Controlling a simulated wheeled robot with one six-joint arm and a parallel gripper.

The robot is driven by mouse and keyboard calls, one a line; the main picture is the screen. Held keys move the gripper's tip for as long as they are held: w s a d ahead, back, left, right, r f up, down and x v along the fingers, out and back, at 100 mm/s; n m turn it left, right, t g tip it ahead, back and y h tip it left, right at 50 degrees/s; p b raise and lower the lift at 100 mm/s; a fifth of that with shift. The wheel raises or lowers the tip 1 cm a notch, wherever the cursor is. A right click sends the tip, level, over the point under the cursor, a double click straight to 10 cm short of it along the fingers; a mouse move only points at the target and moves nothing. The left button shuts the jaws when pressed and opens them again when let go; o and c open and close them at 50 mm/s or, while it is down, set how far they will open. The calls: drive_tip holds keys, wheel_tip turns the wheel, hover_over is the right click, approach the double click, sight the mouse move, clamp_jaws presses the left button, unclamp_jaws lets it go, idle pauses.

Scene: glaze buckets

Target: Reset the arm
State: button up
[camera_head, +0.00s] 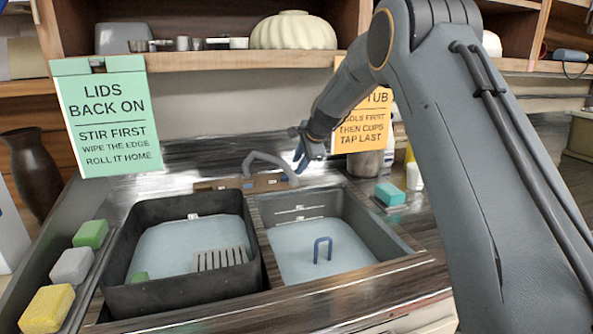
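My arm reaches in from the right side of the head view and bends down toward the back of the sink. My gripper (303,163) hangs behind the two basins, close to the grey faucet (268,160). It is small and dark here, so I cannot tell whether its fingers are open or shut. I see no object clearly held in it. Whether it touches the faucet is unclear.
A dark left basin (118,296) and a grey right basin (385,243) hold pale liquid. A blue handle (323,248) stands up in the right one. Sponges (72,266) line the left edge. A green sign (108,117) and orange sign (364,125) hang from the shelf (230,60).

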drive_tip(key=shift+s+d+r, duration=0.1)
drive_tip(key=shift+s+r, duration=0.1)
drive_tip(key=shift+r, duration=0.1)
